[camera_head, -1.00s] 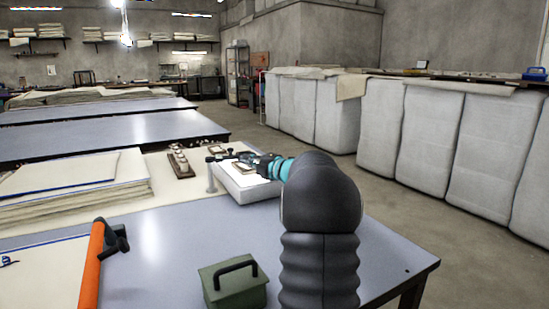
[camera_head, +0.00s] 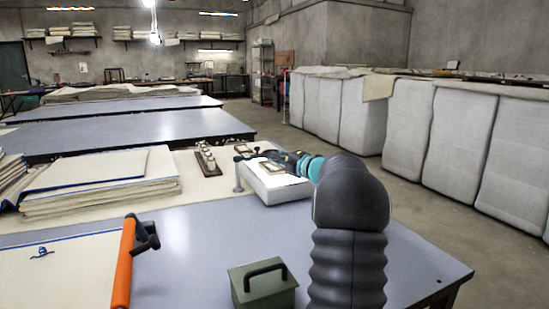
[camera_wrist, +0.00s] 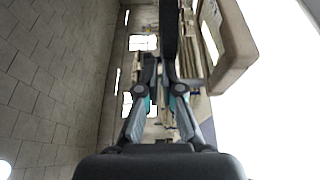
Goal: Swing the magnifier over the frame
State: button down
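A pale box with a bright white top (camera_head: 282,189) stands on the blue-grey table. A small brown-rimmed frame (camera_head: 270,171) lies on it. A short grey post (camera_head: 238,178) stands at the box's left edge, with a dark piece at its top; I cannot tell whether it is part of the magnifier. My gripper (camera_head: 279,157) is low over the box's far side, partly hidden by my arm. In the wrist view its fingers (camera_wrist: 159,68) are close together beside a dark upright bar (camera_wrist: 168,25). Whether they grip it is unclear. I cannot clearly make out the magnifier's lens.
A brown tray with several small pieces (camera_head: 207,160) is left of the box. A green case (camera_head: 262,285) and an orange bar (camera_head: 124,262) are in front. Stacked cloth (camera_head: 100,187) is at left. A beige rounded edge (camera_wrist: 236,45) is close by in the wrist view.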

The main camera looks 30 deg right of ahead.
jog(key=shift+d+r+h, duration=0.15)
jog(key=shift+d+h, duration=0.15)
jog(key=shift+d, duration=0.1)
jog(key=shift+s+a+f+b, duration=0.25)
jog(key=shift+s+a+b, duration=0.15)
jog(key=shift+b, duration=0.2)
jog(key=s+a+b, duration=0.1)
jog(key=s+a, duration=0.1)
jog(key=shift+s+b, duration=0.35)
jog(key=s+d, duration=0.5)
jog(key=s, duration=0.1)
jog(key=shift+s+d+r, duration=0.1)
jog(key=shift+s+d, duration=0.25)
jog(key=shift+d, duration=0.05)
jog(key=shift+s+d, duration=0.25)
jog(key=shift+s, duration=0.1)
